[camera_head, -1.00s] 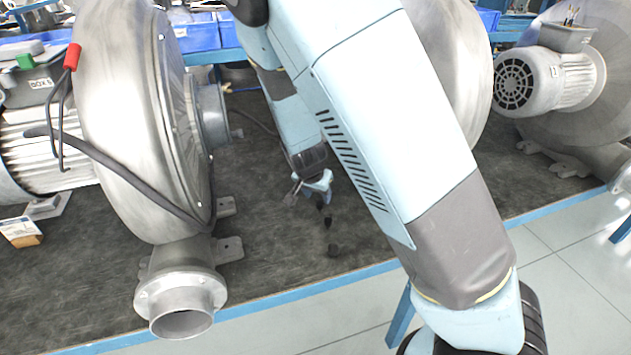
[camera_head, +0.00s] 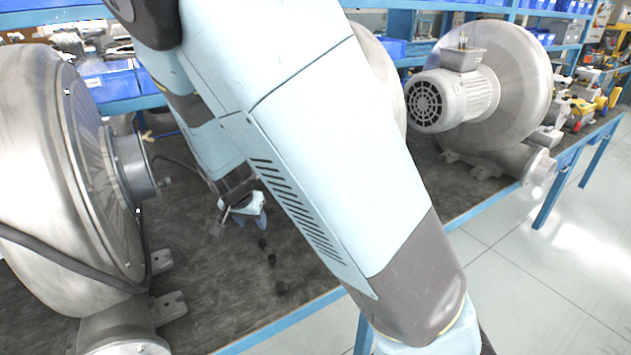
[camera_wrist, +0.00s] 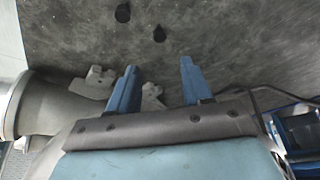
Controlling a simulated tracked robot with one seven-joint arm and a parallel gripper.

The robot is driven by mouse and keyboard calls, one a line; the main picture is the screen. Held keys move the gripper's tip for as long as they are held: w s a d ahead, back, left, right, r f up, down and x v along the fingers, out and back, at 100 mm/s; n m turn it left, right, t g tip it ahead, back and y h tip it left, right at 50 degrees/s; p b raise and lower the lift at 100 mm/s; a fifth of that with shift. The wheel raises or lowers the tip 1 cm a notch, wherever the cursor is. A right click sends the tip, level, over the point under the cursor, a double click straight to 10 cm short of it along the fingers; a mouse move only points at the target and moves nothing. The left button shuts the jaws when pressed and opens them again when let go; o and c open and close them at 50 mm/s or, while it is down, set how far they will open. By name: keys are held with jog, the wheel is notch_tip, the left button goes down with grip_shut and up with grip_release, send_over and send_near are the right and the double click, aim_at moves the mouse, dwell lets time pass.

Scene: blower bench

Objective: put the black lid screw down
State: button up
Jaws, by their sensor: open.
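Several small black screws stand in a rough row on the dark bench mat (camera_head: 210,290): one near my gripper (camera_head: 262,243), one in the middle (camera_head: 271,259) and one closer to the front edge (camera_head: 281,287). I cannot tell which is the lid screw. My gripper (camera_head: 252,220) is open and empty, just behind the nearest screw and apart from it. In the wrist view, the two blue fingers (camera_wrist: 158,65) are spread. A black screw (camera_wrist: 159,33) is beyond their tips, roughly centred between them, and another (camera_wrist: 122,12) is at the top edge.
A large metal blower (camera_head: 50,180) stands on the left, with its feet and outlet near the screws. Another blower with a grey motor (camera_head: 455,98) is at the right. Blue bins (camera_head: 110,85) are behind. Bare mat lies around the screws up to the blue front edge.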

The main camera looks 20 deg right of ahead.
jog(key=s+d+r+n+g+y, duration=0.1)
jog(key=s+d+r+y, duration=0.1)
jog(key=s+d+r, duration=0.4)
jog(key=s+d+r+n+y, duration=0.2)
jog(key=d+r, duration=0.6)
jog(key=r, duration=0.2)
jog(key=s+d+r+n+t+h, duration=0.1)
jog(key=s+d+r, duration=0.2)
jog(key=s+r, duration=0.2)
jog(key=s+d+r+n+t+h, duration=0.1)
jog(key=s+d+r, duration=0.3)
jog(key=s, duration=0.4)
jog(key=shift+s+r+t, duration=0.25)
jog(key=shift+r+t, duration=0.05)
jog(key=shift+r, duration=0.15)
